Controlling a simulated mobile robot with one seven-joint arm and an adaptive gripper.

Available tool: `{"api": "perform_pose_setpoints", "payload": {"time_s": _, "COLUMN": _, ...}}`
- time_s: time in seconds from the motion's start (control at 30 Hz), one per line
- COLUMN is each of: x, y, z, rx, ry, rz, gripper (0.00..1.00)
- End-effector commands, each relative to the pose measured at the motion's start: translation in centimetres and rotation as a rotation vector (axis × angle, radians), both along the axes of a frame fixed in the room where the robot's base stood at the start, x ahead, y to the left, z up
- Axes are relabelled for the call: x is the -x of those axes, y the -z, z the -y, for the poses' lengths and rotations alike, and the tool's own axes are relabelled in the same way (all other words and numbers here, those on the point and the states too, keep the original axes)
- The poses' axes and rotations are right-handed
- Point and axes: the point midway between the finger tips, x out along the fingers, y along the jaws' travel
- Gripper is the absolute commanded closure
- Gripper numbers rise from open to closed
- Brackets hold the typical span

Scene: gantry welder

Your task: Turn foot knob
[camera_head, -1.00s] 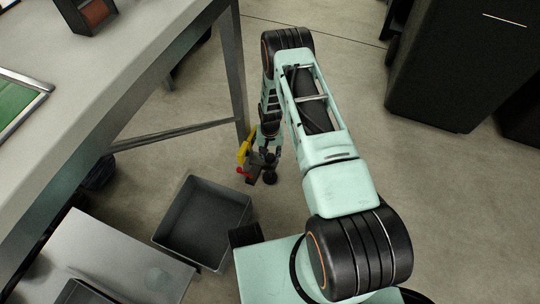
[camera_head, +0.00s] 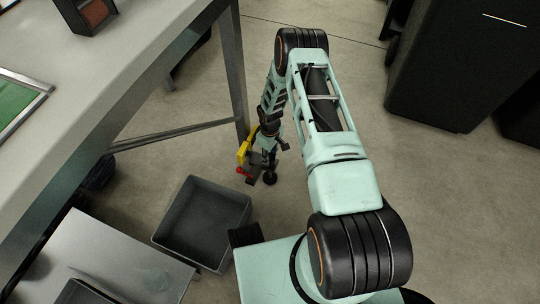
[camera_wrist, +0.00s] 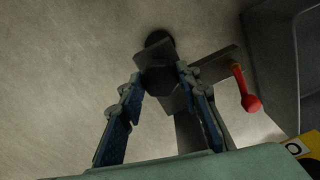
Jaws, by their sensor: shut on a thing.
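The dark foot knob (camera_wrist: 160,80) sits between my fingertips in the wrist view, under a grey bracket plate (camera_wrist: 215,65). A round black foot pad (camera_wrist: 160,41) shows beyond it, and also in the head view (camera_head: 270,179). My gripper (camera_wrist: 159,75) is shut on the knob, one blue-padded finger on each side. In the head view my gripper (camera_head: 268,153) is small and low beside the bottom of the table leg, partly hidden by my wrist, and the knob cannot be made out clearly there.
A red-tipped lever (camera_wrist: 250,102) sticks out close to my right finger. A yellow part (camera_head: 244,150) stands beside my gripper. A grey open bin (camera_head: 205,222) and the table leg (camera_head: 232,75) are near on the left.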

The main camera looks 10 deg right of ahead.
Motion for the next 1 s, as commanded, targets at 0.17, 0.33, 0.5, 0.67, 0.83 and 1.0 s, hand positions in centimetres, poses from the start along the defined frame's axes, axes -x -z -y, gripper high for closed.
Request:
{"api": "perform_pose_setpoints", "payload": {"time_s": 0.17, "x": -0.08, "y": -0.03, "z": 0.07, "rx": 0.0, "ry": -0.167, "rz": 0.001, "gripper": 0.93}}
{"api": "perform_pose_setpoints", "payload": {"time_s": 0.33, "x": -0.1, "y": -0.03, "z": 0.03, "rx": -0.001, "ry": -0.328, "rz": 0.002, "gripper": 0.93}}
{"api": "perform_pose_setpoints", "payload": {"time_s": 0.5, "x": -0.12, "y": -0.03, "z": 0.01, "rx": -0.001, "ry": -0.49, "rz": 0.003, "gripper": 0.93}}
{"api": "perform_pose_setpoints", "payload": {"time_s": 0.67, "x": -0.09, "y": -0.02, "z": 0.01, "rx": -0.001, "ry": -0.636, "rz": 0.002, "gripper": 0.93}}
{"api": "perform_pose_setpoints", "payload": {"time_s": 0.83, "x": -0.07, "y": -0.01, "z": 0.02, "rx": -0.001, "ry": -0.773, "rz": 0.002, "gripper": 0.93}}
{"api": "perform_pose_setpoints", "payload": {"time_s": 1.0, "x": -0.08, "y": -0.01, "z": -0.02, "rx": -0.001, "ry": -0.88, "rz": 0.002, "gripper": 0.93}}
